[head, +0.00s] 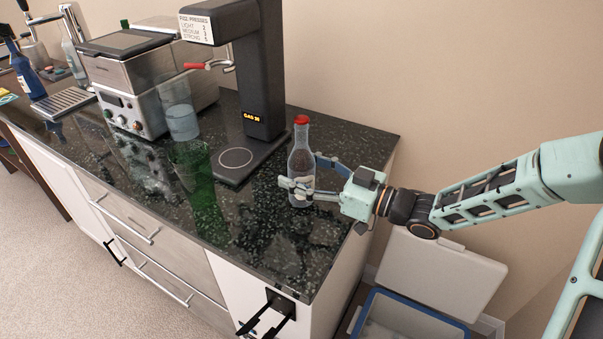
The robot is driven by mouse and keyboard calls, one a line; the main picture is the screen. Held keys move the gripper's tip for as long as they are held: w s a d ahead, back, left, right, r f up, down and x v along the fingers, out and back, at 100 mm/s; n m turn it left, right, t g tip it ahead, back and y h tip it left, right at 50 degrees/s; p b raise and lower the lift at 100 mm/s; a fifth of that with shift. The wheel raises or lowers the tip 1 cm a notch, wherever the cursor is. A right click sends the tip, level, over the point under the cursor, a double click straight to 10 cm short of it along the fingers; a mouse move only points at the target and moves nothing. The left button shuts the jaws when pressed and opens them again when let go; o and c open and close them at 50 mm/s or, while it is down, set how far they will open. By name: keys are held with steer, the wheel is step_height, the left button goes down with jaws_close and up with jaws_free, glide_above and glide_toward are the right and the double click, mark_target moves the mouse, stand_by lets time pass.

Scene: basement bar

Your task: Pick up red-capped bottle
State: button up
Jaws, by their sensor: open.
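The red-capped bottle (300,165) stands upright on the dark speckled counter near its right end. My gripper (298,176) reaches in from the right at the height of the bottle's body. Its fingers are open, one on the near side of the bottle and one on the far side, so the bottle is between them. I cannot tell whether either finger touches the glass.
A black carbonation machine (262,90) stands just behind and left of the bottle. A green glass (193,170), a clear pitcher (181,118) and a steel appliance (135,85) stand further left. An open cooler box (415,308) is below the counter's right end.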

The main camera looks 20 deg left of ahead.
jaws_close()
stand_by(0.4)
steer(key=shift+r, duration=0.2)
